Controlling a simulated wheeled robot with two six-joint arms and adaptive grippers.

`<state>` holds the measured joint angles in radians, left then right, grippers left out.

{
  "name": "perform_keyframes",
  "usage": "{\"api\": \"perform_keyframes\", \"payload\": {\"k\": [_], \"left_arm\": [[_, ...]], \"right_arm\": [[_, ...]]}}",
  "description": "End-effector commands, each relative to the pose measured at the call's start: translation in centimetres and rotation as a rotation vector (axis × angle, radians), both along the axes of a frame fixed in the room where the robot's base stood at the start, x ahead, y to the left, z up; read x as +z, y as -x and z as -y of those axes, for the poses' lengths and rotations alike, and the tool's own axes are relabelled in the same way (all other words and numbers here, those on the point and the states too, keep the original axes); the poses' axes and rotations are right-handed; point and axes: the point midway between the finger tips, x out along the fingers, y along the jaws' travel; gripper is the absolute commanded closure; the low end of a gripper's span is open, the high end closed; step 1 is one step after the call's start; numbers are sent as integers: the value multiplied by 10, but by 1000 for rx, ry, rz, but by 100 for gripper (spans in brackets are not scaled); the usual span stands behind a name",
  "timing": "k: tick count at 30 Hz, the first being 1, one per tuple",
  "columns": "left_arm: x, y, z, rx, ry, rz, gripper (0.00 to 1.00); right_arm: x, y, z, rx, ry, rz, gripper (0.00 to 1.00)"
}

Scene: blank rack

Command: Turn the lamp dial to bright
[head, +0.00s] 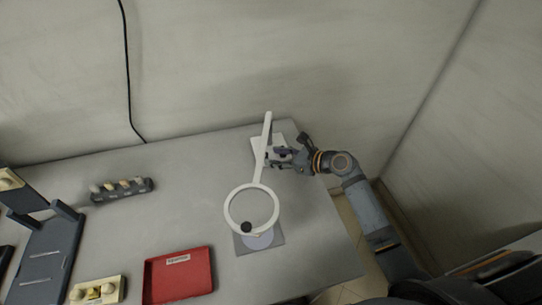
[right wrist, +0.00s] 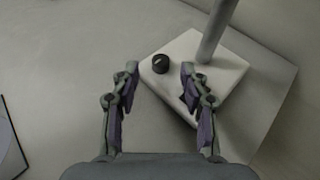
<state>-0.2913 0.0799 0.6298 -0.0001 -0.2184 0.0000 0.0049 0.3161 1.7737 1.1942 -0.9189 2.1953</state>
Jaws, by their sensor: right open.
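The lamp has a pale square base (right wrist: 205,75), an upright pole (head: 264,148) and a ring-shaped head (head: 229,207). A small black dial (right wrist: 160,63) with a light pointer mark sits on the base near its left corner in the right wrist view. My right gripper (head: 277,158) is beside the lamp base in the head view. In the right wrist view my right gripper (right wrist: 158,75) is open, with one finger on each side of the dial and gaps between. No marks around the dial are readable. My left gripper is not in view.
A red labelled tray (head: 180,292) lies at the table's front. A grey square plate (head: 272,246) lies under the lamp ring. A dark rack with several pale pieces (head: 122,190) stands at the back left. The table's (head: 185,210) middle is clear.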

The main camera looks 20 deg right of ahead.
Motion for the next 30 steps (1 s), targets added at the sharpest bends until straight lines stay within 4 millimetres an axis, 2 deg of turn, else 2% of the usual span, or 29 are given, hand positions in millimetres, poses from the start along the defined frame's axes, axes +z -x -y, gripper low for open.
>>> {"api": "perform_keyframes", "payload": {"k": [4,14,17,24,30], "left_arm": [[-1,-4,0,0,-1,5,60],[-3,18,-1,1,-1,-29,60],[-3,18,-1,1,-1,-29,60],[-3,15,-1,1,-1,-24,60],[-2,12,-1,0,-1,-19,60]], "right_arm": [[-7,-13,-12,-2,-2,1,55],[-10,-16,-15,-1,3,1,55],[-9,-16,-15,-1,2,0,66],[-9,-16,-15,-1,1,1,98],[-9,-16,-15,2,2,0,100]]}}
